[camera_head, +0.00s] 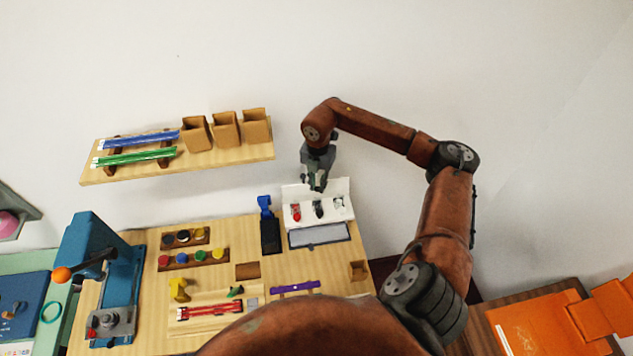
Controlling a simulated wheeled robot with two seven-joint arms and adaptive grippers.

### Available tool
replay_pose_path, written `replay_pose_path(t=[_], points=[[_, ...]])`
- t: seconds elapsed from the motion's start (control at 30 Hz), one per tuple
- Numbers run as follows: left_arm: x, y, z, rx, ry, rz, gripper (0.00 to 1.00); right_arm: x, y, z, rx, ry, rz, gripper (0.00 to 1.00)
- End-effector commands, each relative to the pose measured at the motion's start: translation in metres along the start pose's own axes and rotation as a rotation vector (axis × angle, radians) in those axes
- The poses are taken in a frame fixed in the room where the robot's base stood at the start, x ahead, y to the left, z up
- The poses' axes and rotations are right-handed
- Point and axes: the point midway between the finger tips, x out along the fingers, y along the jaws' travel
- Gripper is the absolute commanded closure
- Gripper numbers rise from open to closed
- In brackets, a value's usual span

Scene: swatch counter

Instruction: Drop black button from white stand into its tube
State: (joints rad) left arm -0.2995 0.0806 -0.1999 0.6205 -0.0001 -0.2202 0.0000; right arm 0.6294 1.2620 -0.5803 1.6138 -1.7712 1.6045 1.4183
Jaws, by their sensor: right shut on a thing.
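The white stand (343,187) stands at the back right of the wooden counter, with a red piece (296,212), a dark piece (318,209) and a whitish piece (338,202) on its front. My right gripper (317,187) points down at the stand's upper edge, just above the dark piece. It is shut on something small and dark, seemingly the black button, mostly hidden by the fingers. Two wooden blocks with round coloured tops, a back one (204,241) and a front one (191,263), stand left of centre; one back top (183,236) looks dark. My left gripper is out of view.
A grey pad (319,235) lies before the stand, and a dark blue upright device (269,233) is left of it. A blue press (85,250) stands at the far left. A wall shelf (220,160) holds coloured tubes and wooden boxes.

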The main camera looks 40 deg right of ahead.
Motion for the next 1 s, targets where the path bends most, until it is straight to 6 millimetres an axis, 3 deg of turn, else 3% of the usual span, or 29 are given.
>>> replay_pose_path(t=[0.6, 1.0], points=[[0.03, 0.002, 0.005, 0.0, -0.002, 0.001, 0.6, 0.059, -0.001, -0.001, -0.004, 0.001, -0.001, 0.92], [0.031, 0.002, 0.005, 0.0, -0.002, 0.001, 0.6, 0.061, 0.0, -0.001, -0.005, 0.0, 0.0, 0.92]])
